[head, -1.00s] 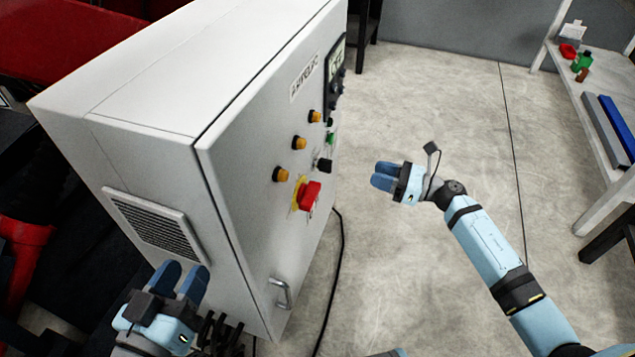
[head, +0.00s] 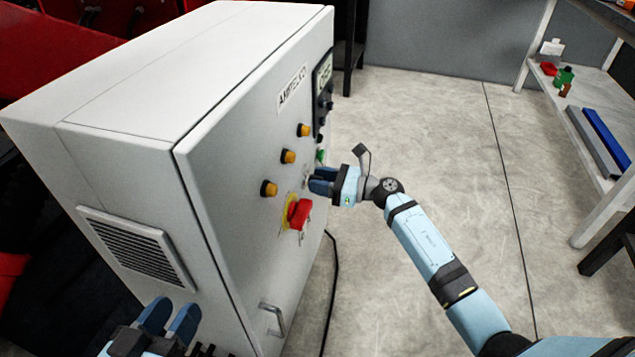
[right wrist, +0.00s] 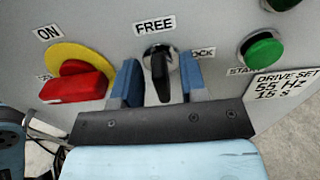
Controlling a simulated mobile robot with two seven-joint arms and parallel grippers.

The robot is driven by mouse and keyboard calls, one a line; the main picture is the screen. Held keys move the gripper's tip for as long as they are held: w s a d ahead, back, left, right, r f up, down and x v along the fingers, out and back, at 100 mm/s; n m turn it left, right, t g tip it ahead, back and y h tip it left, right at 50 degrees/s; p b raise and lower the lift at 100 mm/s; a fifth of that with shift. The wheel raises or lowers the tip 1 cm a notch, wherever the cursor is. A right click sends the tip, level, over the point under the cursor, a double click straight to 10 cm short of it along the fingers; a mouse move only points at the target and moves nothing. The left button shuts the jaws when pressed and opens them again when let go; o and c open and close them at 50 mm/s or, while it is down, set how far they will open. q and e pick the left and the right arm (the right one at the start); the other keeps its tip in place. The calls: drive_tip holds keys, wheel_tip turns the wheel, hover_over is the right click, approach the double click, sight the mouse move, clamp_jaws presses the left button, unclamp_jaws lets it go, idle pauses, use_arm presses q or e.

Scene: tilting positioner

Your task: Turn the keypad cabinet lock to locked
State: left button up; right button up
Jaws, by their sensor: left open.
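The keypad cabinet (head: 245,150) is a grey box with controls on its front door. In the right wrist view, a black lock knob (right wrist: 159,75) on a round silver base has a FREE label above it and a partly hidden label reading "OCK" to its right. The knob's handle stands roughly upright, in line with FREE. My right gripper (right wrist: 161,82) is open, with one blue finger on each side of the knob and visible gaps. In the head view the right gripper (head: 322,181) is at the door and mostly hides the knob. My left gripper (head: 170,318) is open and empty beside the cabinet's lower left.
A red handle on a yellow disc (right wrist: 82,57), marked ON, is just left of the fingers. A green button (right wrist: 262,52) is to the right. Amber buttons (head: 288,157) and a door pull (head: 272,318) are also on the door.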

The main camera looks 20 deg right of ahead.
drive_tip(key=shift+w+a, duration=0.25)
drive_tip(key=shift+a, duration=0.1)
drive_tip(key=shift+c, duration=0.4)
clamp_jaws()
